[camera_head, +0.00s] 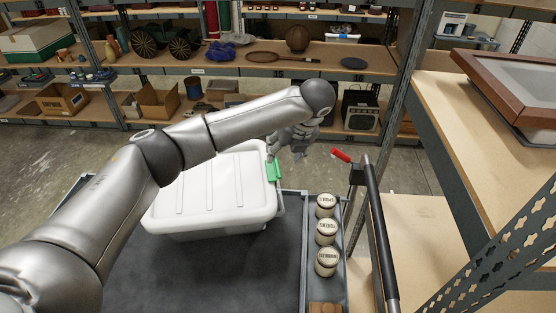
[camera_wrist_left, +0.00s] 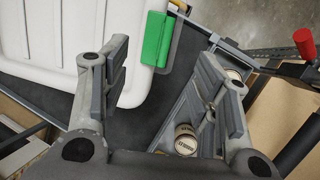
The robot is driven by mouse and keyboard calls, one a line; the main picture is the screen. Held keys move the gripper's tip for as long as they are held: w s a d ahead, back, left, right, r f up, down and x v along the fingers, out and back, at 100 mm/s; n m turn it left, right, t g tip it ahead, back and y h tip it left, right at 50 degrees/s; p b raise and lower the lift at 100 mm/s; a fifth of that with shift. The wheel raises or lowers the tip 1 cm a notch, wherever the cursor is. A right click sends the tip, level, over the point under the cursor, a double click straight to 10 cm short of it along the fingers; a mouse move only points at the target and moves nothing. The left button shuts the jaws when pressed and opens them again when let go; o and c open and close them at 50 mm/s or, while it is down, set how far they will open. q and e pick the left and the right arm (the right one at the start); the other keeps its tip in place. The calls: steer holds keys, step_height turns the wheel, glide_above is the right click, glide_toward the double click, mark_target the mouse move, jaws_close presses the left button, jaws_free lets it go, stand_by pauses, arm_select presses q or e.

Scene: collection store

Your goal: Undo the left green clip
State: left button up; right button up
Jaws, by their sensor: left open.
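A white lidded box (camera_head: 215,190) sits on a dark cart top, partly behind my left arm. A green clip (camera_head: 275,171) is on the box's right-hand side. In the left wrist view the clip (camera_wrist_left: 155,40) lies at the top middle, against the edge of the white box (camera_wrist_left: 60,35). I cannot tell whether it is fastened. No second green clip shows. My left gripper (camera_head: 300,152) is above and just right of the clip. In the left wrist view its fingers (camera_wrist_left: 163,75) are apart and empty, with the clip beyond them. My right gripper is not in view.
Several labelled round jars (camera_head: 326,232) stand in a side tray right of the box. A black handle bar (camera_head: 378,235) and a red-tipped lever (camera_head: 341,155) rise beside them. Shelving with a framed case (camera_head: 515,85) stands right. Loaded shelves fill the back.

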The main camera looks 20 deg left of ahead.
arm_select(q)
steer(key=p, duration=0.2)
glide_above(273, 170)
steer(key=s+d, duration=0.2)
steer(key=f, duration=0.5)
steer(key=shift+w+a, duration=0.2)
steer(key=x, duration=0.2)
steer(key=shift+w+f, duration=0.3)
steer(key=shift+f, duration=0.05)
steer(key=shift+w+a+f+p, duration=0.1)
steer(key=shift+f+p, duration=0.25)
steer(key=shift+f, duration=0.1)
steer(key=shift+c, duration=0.9)
steer(key=c, duration=0.5)
jaws_close()
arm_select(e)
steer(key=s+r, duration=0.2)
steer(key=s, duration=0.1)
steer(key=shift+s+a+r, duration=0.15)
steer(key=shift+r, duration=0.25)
